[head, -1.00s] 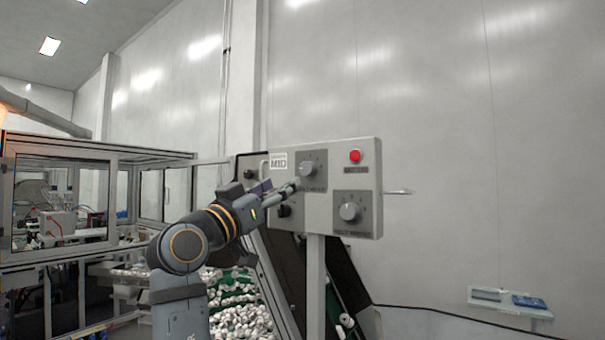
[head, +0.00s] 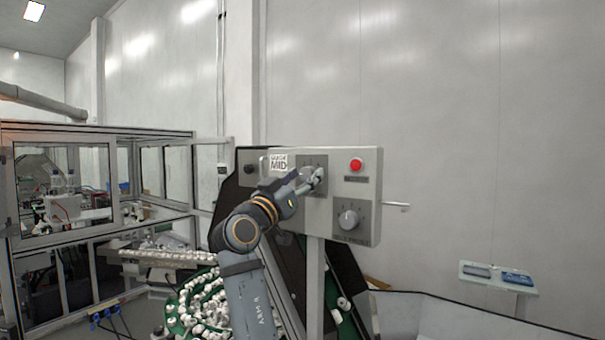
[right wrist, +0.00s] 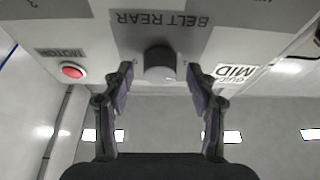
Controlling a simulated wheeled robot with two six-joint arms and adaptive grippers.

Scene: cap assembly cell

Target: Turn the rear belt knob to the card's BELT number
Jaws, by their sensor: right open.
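The rear belt knob (right wrist: 160,66) is a grey round knob under a "BELT REAR" label that reads upside down in the right wrist view. My right gripper (right wrist: 160,80) is open, with one finger on each side of the knob and a gap on both sides. In the head view the right gripper (head: 312,181) is at the panel's upper dial and largely hides the knob. A white card (head: 279,162) on the panel's upper left reads "MID" in its lower line; it also shows in the right wrist view (right wrist: 236,72). No BELT number is readable. My left gripper is not in view.
The grey control panel (head: 365,215) stands on a post. It carries a red button (head: 356,165) at upper right and a second knob (head: 348,219) at lower right. A rod (head: 396,205) sticks out on the right. A green bin of white parts (head: 205,300) is below left.

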